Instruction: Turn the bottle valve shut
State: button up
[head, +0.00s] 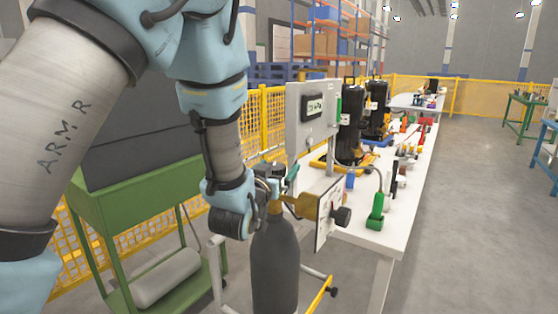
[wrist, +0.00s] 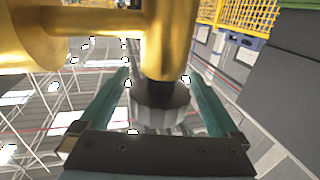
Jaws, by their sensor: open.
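The dark grey gas bottle (head: 275,262) stands upright below my arm in the head view. A brass valve body (head: 303,206) sits on its top; the brass also fills the upper part of the wrist view (wrist: 175,40). In the wrist view a grey ribbed handwheel (wrist: 160,108) sits on a black stem below the brass. My gripper (wrist: 160,100) is open, with one teal finger on each side of the handwheel. Gaps seem to show between fingers and wheel; contact is not clear. In the head view my gripper (head: 280,180) is beside the valve, and my wrist partly hides it.
A white plate (head: 330,205) and a black knob (head: 341,217) stand just right of the valve. A grey control box (head: 312,112) rises behind. The white workbench (head: 400,205) carries tools and a green fitting (head: 376,212).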

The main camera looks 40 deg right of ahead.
jog(key=shift+w+d, duration=0.3)
jog(key=shift+d, duration=0.25)
jog(key=c, duration=1.4)
jog(key=shift+o, duration=0.2)
